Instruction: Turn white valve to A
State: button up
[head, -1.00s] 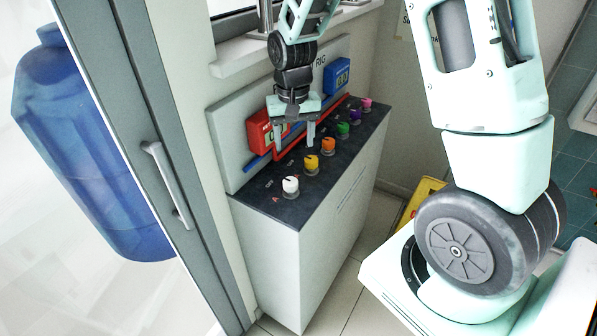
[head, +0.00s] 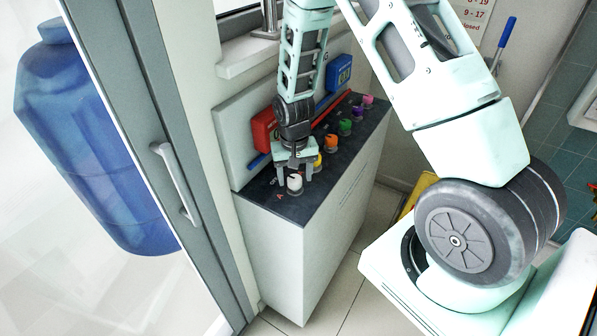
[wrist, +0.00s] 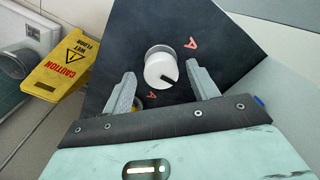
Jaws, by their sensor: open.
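The white valve (head: 294,182) is the nearest knob on the dark panel top, at its front end. In the wrist view the white valve (wrist: 158,66) shows a short dark mark pointing to the lower right. A red letter A (wrist: 190,43) lies on the panel to its upper right, away from the mark's direction. My gripper (head: 294,174) is open above the panel, its fingers on either side of the white valve. In the wrist view my gripper (wrist: 159,79) has a gap between each finger and the valve.
Yellow, orange (head: 331,143), green (head: 345,126), purple and pink (head: 367,100) knobs line the panel behind. A red box (head: 263,129) and a blue box (head: 338,73) sit on the backboard. A yellow caution sign (wrist: 67,64) stands on the floor.

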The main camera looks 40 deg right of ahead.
jog(key=c, duration=1)
jog(key=shift+n, duration=0.3)
jog(key=n+b, duration=0.1)
jog(key=n, duration=0.4)
jog(key=shift+d, duration=0.1)
jog(key=n, duration=0.6)
jog(key=shift+d+n, duration=0.1)
jog(key=shift+n, duration=0.2)
